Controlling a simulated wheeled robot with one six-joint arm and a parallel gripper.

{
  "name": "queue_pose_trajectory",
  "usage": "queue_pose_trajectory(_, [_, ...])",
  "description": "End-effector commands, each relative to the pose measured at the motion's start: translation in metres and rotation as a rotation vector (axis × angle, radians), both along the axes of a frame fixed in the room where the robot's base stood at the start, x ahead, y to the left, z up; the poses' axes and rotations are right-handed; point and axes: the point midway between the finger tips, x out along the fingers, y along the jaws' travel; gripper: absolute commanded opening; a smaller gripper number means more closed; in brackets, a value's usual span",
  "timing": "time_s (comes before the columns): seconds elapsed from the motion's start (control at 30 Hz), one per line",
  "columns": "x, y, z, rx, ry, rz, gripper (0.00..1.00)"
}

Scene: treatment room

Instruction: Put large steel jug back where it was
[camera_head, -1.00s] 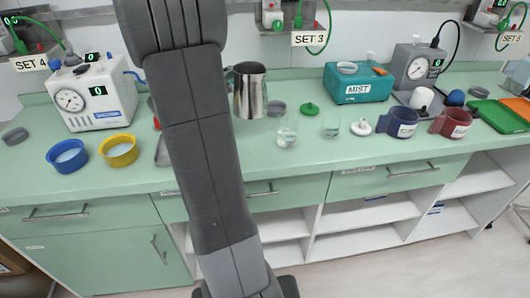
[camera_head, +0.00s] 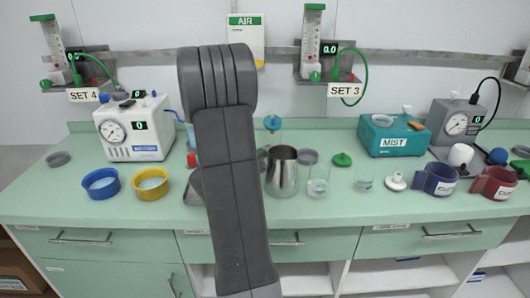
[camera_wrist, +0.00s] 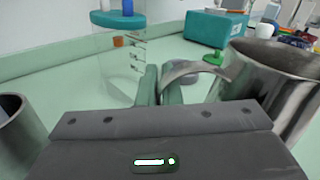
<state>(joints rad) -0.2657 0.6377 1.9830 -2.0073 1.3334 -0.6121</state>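The large steel jug (camera_head: 282,172) stands upright, apparently on the counter, just right of my arm in the head view. In the wrist view the jug (camera_wrist: 275,80) fills the right side, with its curved handle reaching left to my gripper (camera_wrist: 158,85). The two fingers look closed around the handle, with little gap between them. In the head view my gripper is hidden behind my own arm. The jug's base is hidden in the wrist view.
A glass beaker (camera_head: 317,182) stands close right of the jug, with a grey round lid (camera_head: 308,156) behind. A clear vessel with a blue top (camera_head: 272,124) is behind. The MIST box (camera_head: 393,138) is right. Yellow (camera_head: 150,184) and blue (camera_head: 101,184) bowls are left.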

Motion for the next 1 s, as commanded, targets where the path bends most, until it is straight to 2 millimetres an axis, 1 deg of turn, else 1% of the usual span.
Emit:
queue_pose_trajectory(0.1, [0.000, 0.000, 0.001, -0.001, -0.001, 0.000, 0.00])
queue_pose_trajectory(0.2, [0.000, 0.000, -0.002, -0.001, -0.001, 0.000, 0.00])
queue_pose_trajectory(0.33, [0.000, 0.000, -0.002, 0.000, 0.000, 0.000, 0.26])
queue_pose_trajectory(0.73, [-0.001, 0.001, 0.002, 0.001, 0.001, 0.001, 0.27])
queue_pose_trajectory(0.87, [-0.012, 0.014, 0.000, 0.000, 0.002, 0.004, 0.27])
queue_pose_trajectory(1.0, [-0.029, 0.033, 0.000, 0.001, 0.001, 0.006, 0.27])
